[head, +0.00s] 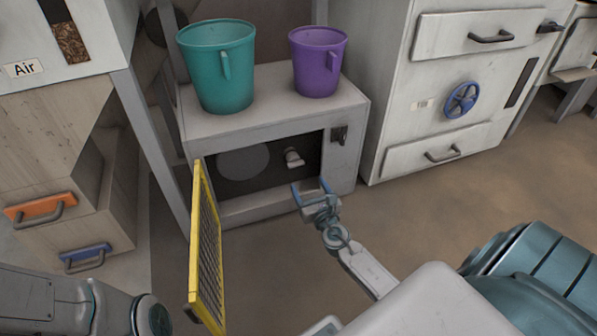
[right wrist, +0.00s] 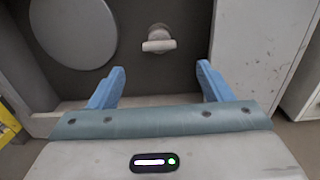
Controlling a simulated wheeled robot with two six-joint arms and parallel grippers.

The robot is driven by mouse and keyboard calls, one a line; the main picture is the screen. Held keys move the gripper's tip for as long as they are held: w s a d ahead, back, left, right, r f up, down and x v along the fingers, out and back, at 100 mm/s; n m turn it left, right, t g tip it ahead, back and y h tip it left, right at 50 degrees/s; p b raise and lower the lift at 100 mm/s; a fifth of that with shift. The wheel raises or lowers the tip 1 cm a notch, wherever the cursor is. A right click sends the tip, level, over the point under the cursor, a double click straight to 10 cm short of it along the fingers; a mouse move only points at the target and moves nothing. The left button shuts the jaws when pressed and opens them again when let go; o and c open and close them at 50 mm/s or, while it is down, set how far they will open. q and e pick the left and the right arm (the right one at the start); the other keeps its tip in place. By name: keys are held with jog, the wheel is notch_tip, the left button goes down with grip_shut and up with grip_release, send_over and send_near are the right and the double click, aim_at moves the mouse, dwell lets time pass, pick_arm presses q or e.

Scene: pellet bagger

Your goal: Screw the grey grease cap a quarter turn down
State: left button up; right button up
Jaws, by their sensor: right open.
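The grey grease cap (head: 293,157) sticks out from the dark back of an open recess in the low cabinet. In the right wrist view the cap (right wrist: 158,42) has a pale crossbar lying roughly level on a short round stem. My right gripper (head: 310,187) is open and empty in front of the recess, below and slightly right of the cap in the head view. In the right wrist view its blue fingers (right wrist: 160,70) stand apart, with the cap beyond them and about midway between. My left gripper is not in view; only part of my left arm shows.
A yellow-framed mesh door (head: 196,245) stands swung open left of the recess. A grey disc (head: 243,161) lies left of the cap, and a latch (head: 339,134) is on the right frame. Teal (head: 218,75) and purple (head: 317,68) buckets stand on top.

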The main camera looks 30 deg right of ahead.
aim_at(297, 165)
jog(key=b+x, duration=0.1)
jog(key=x, duration=0.8)
jog(key=shift+w+b, duration=0.15)
jog(key=shift+b, duration=0.15)
jog(key=shift+c, duration=0.2)
jog(key=c, duration=0.9)
